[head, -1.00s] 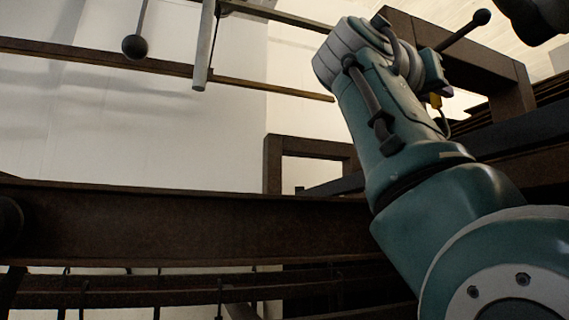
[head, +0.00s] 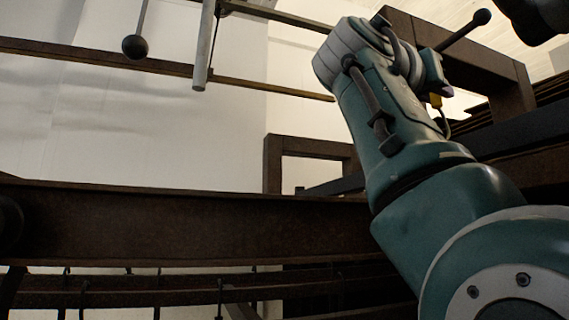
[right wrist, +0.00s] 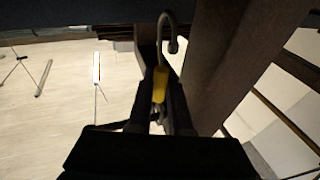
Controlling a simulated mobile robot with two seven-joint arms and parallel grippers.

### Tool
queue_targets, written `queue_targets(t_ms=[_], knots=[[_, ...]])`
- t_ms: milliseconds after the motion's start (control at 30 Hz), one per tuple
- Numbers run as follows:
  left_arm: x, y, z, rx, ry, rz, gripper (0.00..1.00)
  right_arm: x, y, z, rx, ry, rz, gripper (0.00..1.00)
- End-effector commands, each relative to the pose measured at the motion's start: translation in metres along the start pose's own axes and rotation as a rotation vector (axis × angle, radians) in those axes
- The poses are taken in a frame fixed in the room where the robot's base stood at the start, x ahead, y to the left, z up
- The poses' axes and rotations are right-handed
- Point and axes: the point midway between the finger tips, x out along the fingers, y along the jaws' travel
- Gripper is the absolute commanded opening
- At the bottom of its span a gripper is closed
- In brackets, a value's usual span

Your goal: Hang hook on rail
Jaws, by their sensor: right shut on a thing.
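My right gripper (right wrist: 161,92) is shut on the yellow part of a hook (right wrist: 160,83) in the right wrist view. The hook's grey curved end (right wrist: 168,24) points away from the fingers, its open side facing back toward the gripper. In the head view my teal right arm hides most of the gripper; the yellow part (head: 435,100) and a thin grey curve show beside it. A dark bar (head: 530,125), perhaps the rail, runs behind the arm; a dark bar (right wrist: 70,16) also crosses the top of the wrist view near the hook. Contact cannot be told. My left gripper is not in view.
A brown beam frame (head: 515,85) stands behind my right arm. A wide brown beam (head: 180,225) crosses the lower left. A ball-ended rod (head: 134,46) and a grey tube (head: 202,60) hang at upper left. A brown beam (right wrist: 225,60) rises right of the hook.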

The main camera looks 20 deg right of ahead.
Motion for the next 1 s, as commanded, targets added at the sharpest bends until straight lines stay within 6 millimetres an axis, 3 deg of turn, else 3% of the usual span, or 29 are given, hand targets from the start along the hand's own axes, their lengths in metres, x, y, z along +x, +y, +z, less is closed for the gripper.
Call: queue_targets(t_ms=[1000], knots=[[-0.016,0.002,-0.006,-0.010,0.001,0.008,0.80,-0.006,-0.004,-0.029,0.000,0.001,0.000,0.00]])
